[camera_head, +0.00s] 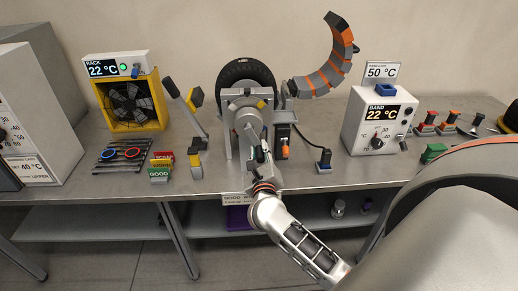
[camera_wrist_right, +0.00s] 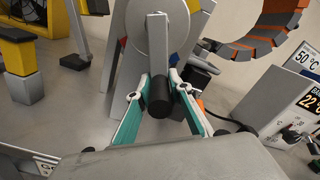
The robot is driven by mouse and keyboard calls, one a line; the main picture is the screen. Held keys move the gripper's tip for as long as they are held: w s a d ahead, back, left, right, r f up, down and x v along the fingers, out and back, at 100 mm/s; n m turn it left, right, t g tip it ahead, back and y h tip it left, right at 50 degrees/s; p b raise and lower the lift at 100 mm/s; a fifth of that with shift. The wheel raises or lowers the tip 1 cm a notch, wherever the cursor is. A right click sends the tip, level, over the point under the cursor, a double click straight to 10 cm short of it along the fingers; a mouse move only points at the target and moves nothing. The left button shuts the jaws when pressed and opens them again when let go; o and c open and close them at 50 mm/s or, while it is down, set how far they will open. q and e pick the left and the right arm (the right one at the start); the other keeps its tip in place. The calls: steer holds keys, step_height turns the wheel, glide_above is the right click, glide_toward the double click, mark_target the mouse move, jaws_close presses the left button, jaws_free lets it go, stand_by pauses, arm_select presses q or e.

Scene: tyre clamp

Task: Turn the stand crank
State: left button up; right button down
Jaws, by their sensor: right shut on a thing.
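The grey stand (camera_head: 229,139) stands on the bench in the middle of the head view, with a black tyre (camera_head: 245,70) behind its upper part. A round grey disc (camera_wrist_right: 158,32) on the stand faces my right wrist camera. The crank's black handle (camera_wrist_right: 159,97) sticks out below the disc. My right gripper (camera_head: 259,150) is at the front of the stand. In the right wrist view its teal-lined fingers (camera_wrist_right: 160,104) are on either side of the black handle, shut on it. In the head view the gripper hides most of the crank. My left gripper is not in view.
A curved orange-and-grey segmented band (camera_head: 325,70) rises right of the stand. The band heater box (camera_head: 372,125) reading 22 °C stands further right.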

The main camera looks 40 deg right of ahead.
steer(key=shift+a, duration=0.2)
steer(key=c, duration=1.9)
jaws_free()
steer(key=shift+w+a, duration=0.1)
steer(key=shift+w, duration=0.05)
steer(key=shift+s, duration=0.25)
steer(key=v, duration=1.1)
steer(key=shift+s, duration=0.3)
steer(key=shift+a, duration=0.1)
steer(key=shift+c, duration=0.3)
